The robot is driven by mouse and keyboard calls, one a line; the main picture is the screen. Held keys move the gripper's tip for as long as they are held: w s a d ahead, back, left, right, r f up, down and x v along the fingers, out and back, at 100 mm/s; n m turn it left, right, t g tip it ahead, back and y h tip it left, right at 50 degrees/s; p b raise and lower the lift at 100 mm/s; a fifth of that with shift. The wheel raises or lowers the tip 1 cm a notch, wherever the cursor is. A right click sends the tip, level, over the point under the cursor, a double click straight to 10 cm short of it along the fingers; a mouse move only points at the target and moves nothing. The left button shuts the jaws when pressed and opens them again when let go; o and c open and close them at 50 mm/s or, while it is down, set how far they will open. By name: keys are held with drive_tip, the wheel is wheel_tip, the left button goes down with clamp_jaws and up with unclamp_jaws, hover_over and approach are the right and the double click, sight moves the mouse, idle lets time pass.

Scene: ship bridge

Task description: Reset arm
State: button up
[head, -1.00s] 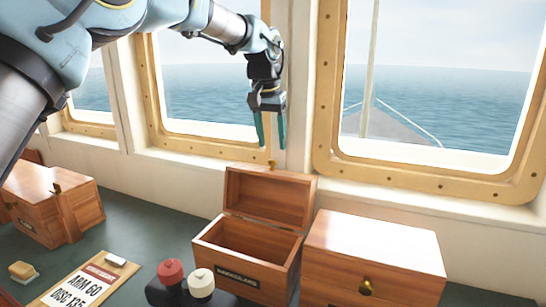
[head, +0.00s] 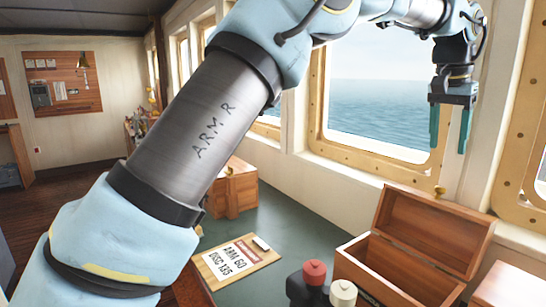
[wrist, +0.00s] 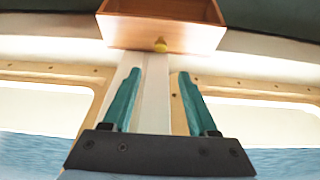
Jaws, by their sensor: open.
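My gripper (head: 450,125) hangs at the upper right of the head view, in front of the window wall and above the counter. Its teal fingers point down, are apart, and hold nothing. In the wrist view my gripper (wrist: 153,100) is open, with a white wall post between the fingers. An open wooden box (head: 355,262) with its lid raised stands below it on the counter. Part of a wooden box with a brass knob (wrist: 160,32) shows at the top of the wrist view. My arm crosses the middle of the head view and hides part of the room.
A red knob (head: 314,270) and a white knob (head: 343,291) stand at the counter's front. A clipboard (head: 240,262) lies left of them. Another wooden box (head: 236,190) stands farther back. The green counter (head: 290,225) is bare between them. A pegboard (head: 62,85) hangs on the far wall.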

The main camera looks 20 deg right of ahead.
drive_tip(key=w+a+f+n+t+y+b, duration=0.1)
drive_tip(key=w+a+f+n, duration=0.35)
drive_tip(key=w+a, duration=0.75)
drive_tip(key=w+a+f+n, duration=0.2)
drive_tip(key=w+a+f, duration=0.55)
drive_tip(key=a, duration=0.85)
drive_tip(key=s+a+f+n, duration=0.2)
drive_tip(key=s+a+f, duration=0.1)
drive_tip(key=a, duration=0.8)
drive_tip(key=s+a+f+n+y, duration=0.1)
drive_tip(key=s+a+f+n, duration=0.1)
drive_tip(key=a, duration=0.9)
drive_tip(key=s+a+f+n+b, duration=0.1)
drive_tip(key=s+a+f+n, duration=0.2)
drive_tip(key=a+f, duration=0.3)
drive_tip(key=a, duration=0.5)
drive_tip(key=shift+s+a+f, duration=0.15)
drive_tip(key=shift+s+f, duration=0.1)
drive_tip(key=shift+s, duration=0.1)
